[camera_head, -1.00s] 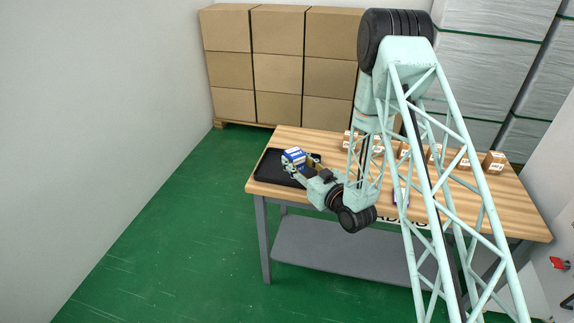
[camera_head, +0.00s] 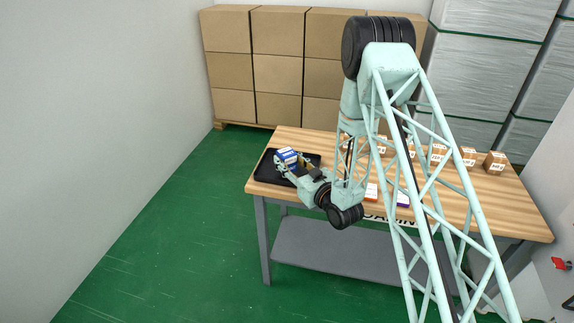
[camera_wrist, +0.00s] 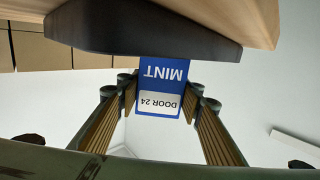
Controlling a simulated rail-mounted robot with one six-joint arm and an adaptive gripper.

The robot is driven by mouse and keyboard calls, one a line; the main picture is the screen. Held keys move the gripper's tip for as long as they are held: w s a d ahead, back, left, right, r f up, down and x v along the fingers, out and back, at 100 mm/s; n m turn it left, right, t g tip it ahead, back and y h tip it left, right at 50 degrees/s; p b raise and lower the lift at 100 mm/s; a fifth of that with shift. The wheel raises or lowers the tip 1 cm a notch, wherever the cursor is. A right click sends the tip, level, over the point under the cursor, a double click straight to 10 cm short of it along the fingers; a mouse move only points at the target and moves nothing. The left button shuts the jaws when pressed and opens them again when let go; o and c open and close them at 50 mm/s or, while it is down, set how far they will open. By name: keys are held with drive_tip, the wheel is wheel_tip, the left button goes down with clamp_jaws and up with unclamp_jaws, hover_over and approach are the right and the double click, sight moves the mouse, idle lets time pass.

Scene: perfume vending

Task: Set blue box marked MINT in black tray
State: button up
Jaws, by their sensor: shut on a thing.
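The blue box marked MINT (camera_head: 287,155) is at the end of my gripper (camera_head: 283,164), over the left part of the black tray (camera_head: 268,177) in the head view. In the wrist view the box (camera_wrist: 161,75) shows its blue face with MINT and a white DOOR 24 label, upside down. My gripper (camera_wrist: 163,105) is shut on it, with one ribbed finger at each side. The tray's dark underside or edge (camera_wrist: 140,28) fills the top of the wrist view. I cannot tell whether the box touches the tray.
The tray lies on the left end of a wooden table (camera_head: 262,190). Several small brown boxes (camera_head: 495,162) stand along the table's back. Stacked cartons (camera_head: 280,60) stand behind.

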drive_tip(key=shift+f, duration=1)
drive_tip(key=shift+f+b, duration=0.15)
drive_tip(key=shift+b, duration=0.2)
drive_tip(key=o, duration=0.9)
drive_tip(key=shift+s, duration=0.1)
drive_tip(key=p+v, duration=0.1)
drive_tip(key=v, duration=1.1)
drive_tip(key=shift+r, duration=0.2)
